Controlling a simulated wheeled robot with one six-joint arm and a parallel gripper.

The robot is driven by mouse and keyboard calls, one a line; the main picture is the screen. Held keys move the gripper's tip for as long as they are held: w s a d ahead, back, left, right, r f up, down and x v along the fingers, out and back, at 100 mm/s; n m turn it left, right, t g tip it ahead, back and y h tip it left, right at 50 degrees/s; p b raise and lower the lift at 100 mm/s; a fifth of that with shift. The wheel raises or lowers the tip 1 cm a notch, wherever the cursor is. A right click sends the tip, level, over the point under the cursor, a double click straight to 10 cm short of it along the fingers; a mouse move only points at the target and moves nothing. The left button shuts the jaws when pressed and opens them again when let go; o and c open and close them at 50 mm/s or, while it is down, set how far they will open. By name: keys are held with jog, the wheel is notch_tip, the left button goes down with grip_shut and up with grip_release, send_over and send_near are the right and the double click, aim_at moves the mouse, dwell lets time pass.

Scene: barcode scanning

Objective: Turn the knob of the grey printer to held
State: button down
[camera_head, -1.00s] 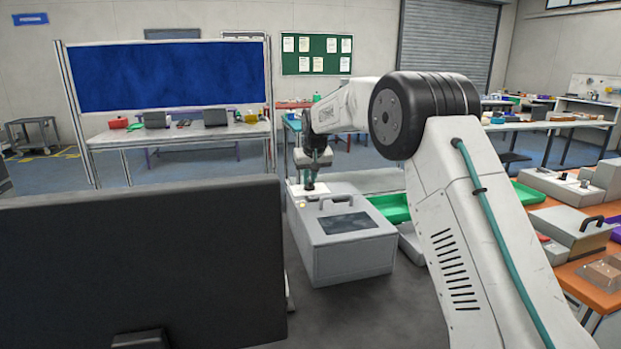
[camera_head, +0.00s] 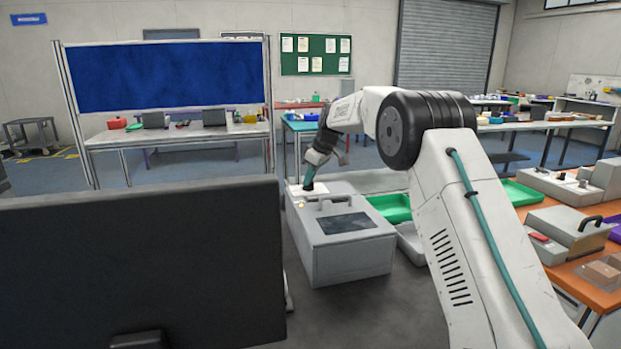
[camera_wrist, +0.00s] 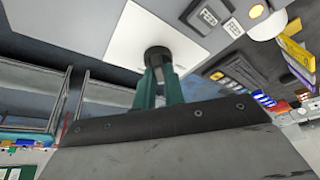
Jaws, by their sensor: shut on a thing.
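The grey printer (camera_head: 349,262) stands on the dark surface in the middle of the head view, with a handle and a dark panel on its lid. A white plate (camera_head: 316,190) lies on its back left part. In the wrist view the dark round knob (camera_wrist: 157,54) stands on the white plate (camera_wrist: 132,36). My gripper (camera_head: 308,186) reaches down over the plate with the arm tilted. In the wrist view its green fingers (camera_wrist: 160,80) are shut on the knob. The knob's pointer and any position labels are hidden or too small to read.
A black monitor back (camera_head: 140,265) fills the lower left. Green trays (camera_head: 393,207) stand right of the printer. An orange table (camera_head: 593,281) with grey devices is at the far right. Dark clear surface lies between monitor and printer.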

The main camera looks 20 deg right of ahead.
jog(key=n, duration=0.2)
jog(key=n+g, duration=0.1)
jog(key=n, duration=0.1)
jog(key=shift+w+d+f+n+g+y, duration=0.1)
jog(key=shift+w+d+n+g+y, duration=0.05)
jog(key=shift+n+g+y, duration=0.2)
jog(key=shift+n+g, duration=0.65)
jog(key=shift+n, duration=1.1)
jog(key=c, duration=1.5)
grip_release()
jog(key=shift+v, duration=3.8)
jog(key=shift+d, duration=0.1)
